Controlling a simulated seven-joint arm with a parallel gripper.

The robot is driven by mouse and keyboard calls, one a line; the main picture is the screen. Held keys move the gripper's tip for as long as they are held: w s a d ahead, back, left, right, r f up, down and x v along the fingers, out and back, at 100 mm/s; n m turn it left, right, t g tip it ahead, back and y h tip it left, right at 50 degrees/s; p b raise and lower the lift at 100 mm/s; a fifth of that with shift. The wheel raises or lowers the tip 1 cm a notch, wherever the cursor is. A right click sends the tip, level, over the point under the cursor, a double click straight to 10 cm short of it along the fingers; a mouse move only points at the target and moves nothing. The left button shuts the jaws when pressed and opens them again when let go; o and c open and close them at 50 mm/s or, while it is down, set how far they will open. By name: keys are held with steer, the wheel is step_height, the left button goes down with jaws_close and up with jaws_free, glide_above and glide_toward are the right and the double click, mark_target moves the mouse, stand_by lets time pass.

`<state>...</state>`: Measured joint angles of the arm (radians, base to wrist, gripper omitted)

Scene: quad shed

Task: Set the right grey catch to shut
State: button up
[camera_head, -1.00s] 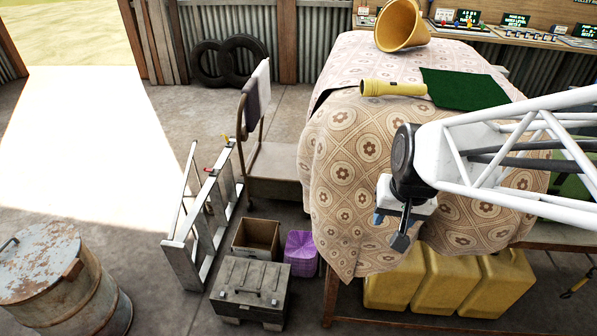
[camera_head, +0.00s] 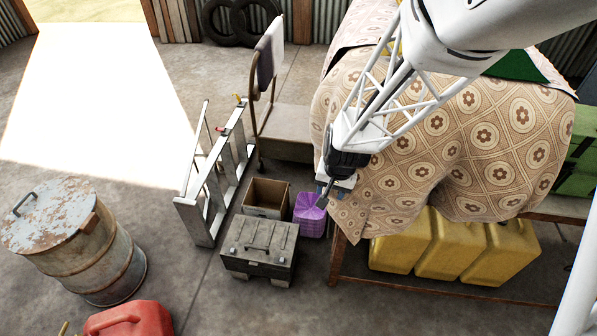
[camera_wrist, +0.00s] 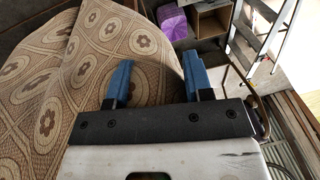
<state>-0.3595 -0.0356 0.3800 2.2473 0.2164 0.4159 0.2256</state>
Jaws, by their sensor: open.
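A grey case (camera_head: 260,262) with a handle on its lid stands on the floor, at the lower middle of the head view. Its catches are too small there to tell apart or to read as open or shut. My gripper (camera_head: 322,192) is above and to the right of the case, beside the hanging tablecloth and apart from the case. In the wrist view my gripper (camera_wrist: 157,72) shows two blue fingers spread apart with nothing between them. I cannot make out the case in the wrist view.
A patterned tablecloth (camera_head: 400,180) hangs close beside my gripper. A purple container (camera_head: 310,213) and an open brown box (camera_head: 266,197) stand behind the case. A metal ladder (camera_head: 205,195) is left of them. Yellow jerrycans (camera_head: 455,250) sit under the table.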

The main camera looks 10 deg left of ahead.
steer(key=w+a+f, duration=0.2)
steer(key=a+f, duration=0.2)
steer(key=f, duration=0.3)
steer(key=w+a+f, duration=0.2)
steer(key=a+f, duration=0.1)
steer(key=f, duration=0.3)
steer(key=g+h, duration=0.1)
steer(key=h, duration=0.1)
glide_above(282, 258)
steer(key=shift+n, duration=0.3)
step_height(282, 258, down, 37)
steer(key=shift+w+d+r, duration=0.1)
steer(key=shift+d, duration=0.05)
steer(key=shift+f, duration=0.5)
steer(key=shift+f, duration=0.15)
steer(key=shift+f, duration=3.75)
steer(key=shift+c, duration=0.3)
jaws_close()
